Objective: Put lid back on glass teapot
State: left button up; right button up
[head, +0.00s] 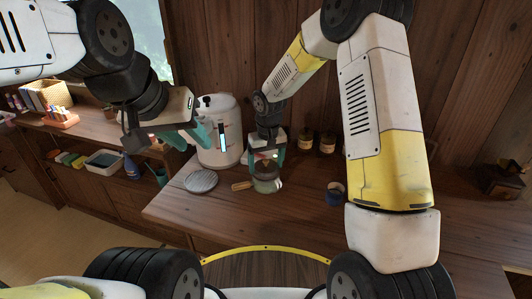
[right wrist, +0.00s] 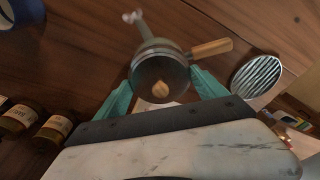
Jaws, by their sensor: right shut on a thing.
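The glass teapot (head: 267,186) stands on the wooden counter, its wooden handle (head: 242,186) pointing left. In the right wrist view the handle (right wrist: 211,47) points right and the spout (right wrist: 134,20) points up. My right gripper (head: 265,154) is directly above the teapot, its teal fingers on both sides of the round lid (right wrist: 160,76). The lid has a wooden knob facing the wrist camera. It lines up over the teapot's mouth; I cannot tell whether it touches the rim. My left gripper (head: 186,137) is open and empty, in front of the white dispenser.
A white dispenser (head: 220,140) stands behind left of the teapot. A striped round dish (head: 201,181) lies to the left, a dark blue cup (head: 335,194) to the right. Labelled jars (head: 307,141) stand at the back wall. The counter in front of the teapot is clear.

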dwell(0.4)
jog(key=o, duration=1.3)
jog(key=shift+r, duration=3.5)
jog(key=shift+c, duration=0.3)
grip_shut()
jog(key=shift+f, duration=0.1)
